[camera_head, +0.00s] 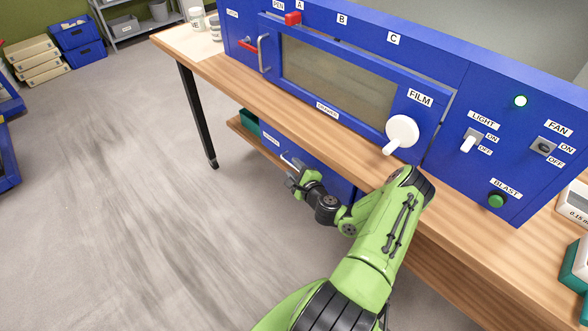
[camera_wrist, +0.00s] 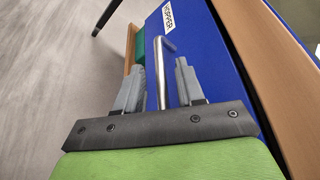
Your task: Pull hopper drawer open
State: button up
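The hopper drawer (camera_wrist: 203,62) has a blue front labelled HOPPER and a bent metal bar handle (camera_wrist: 160,65). In the head view the blue drawer front (camera_head: 312,172) sits under the wooden tabletop, and its handle (camera_head: 288,161) shows just beyond my gripper. My gripper (camera_wrist: 160,82) is open, with its two grey fingers on either side of the handle bar. A gap shows between each finger and the bar; I cannot tell whether any part touches. In the head view my gripper (camera_head: 296,182) is at the drawer front, partly hidden by its own wrist. The drawer looks shut.
Above the drawer is the wooden bench top (camera_head: 320,127) with a blue cabinet (camera_head: 455,85) carrying a white knob (camera_head: 402,132), switches and a button. A green bin (camera_head: 249,121) stands on the lower shelf left of the drawer. The floor (camera_head: 130,170) in front is clear.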

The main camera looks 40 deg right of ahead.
jog(key=shift+w+d, duration=0.15)
jog(key=shift+w, duration=0.25)
grip_shut()
jog(key=shift+f, duration=0.1)
